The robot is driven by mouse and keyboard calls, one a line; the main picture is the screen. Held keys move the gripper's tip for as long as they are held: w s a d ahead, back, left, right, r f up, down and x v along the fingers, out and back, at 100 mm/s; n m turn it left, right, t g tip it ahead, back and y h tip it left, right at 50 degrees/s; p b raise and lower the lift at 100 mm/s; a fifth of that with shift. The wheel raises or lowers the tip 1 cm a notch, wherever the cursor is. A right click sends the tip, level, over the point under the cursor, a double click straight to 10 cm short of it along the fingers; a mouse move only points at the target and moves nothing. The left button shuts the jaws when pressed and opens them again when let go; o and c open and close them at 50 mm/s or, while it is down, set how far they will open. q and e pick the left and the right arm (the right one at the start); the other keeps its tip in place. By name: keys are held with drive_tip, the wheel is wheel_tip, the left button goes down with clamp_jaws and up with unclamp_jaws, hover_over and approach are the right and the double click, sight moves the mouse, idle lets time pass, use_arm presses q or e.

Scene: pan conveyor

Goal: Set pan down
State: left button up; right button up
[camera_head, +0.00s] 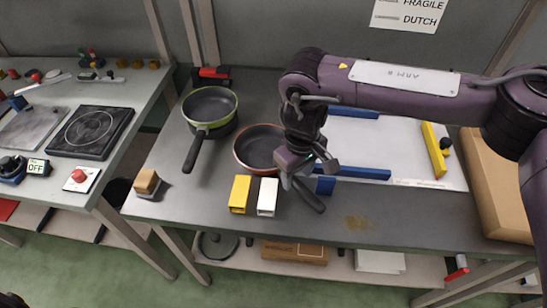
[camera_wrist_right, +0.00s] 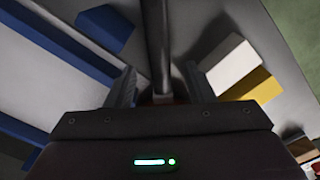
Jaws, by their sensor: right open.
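A red-rimmed dark pan (camera_head: 254,151) rests on the grey bench, partly hidden behind my right gripper. Its dark handle (camera_head: 309,196) points to the lower right. My right gripper (camera_head: 300,176) is open over the handle. In the right wrist view the handle (camera_wrist_right: 157,40) runs between the two open fingers (camera_wrist_right: 158,92), with a gap on both sides. A green-rimmed pan (camera_head: 210,105) stands to the left on another dark round thing, its handle toward the front. My left gripper is not in view.
Yellow (camera_head: 240,194) and white (camera_head: 267,197) blocks stand just in front of the red-rimmed pan. A white panel (camera_head: 400,150) with blue bars (camera_head: 350,172) and a yellow bar (camera_head: 434,150) lies to the right. A hotplate (camera_head: 91,133) is on the left table.

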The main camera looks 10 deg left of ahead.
drive_tip(key=shift+f, duration=1.4)
clamp_jaws()
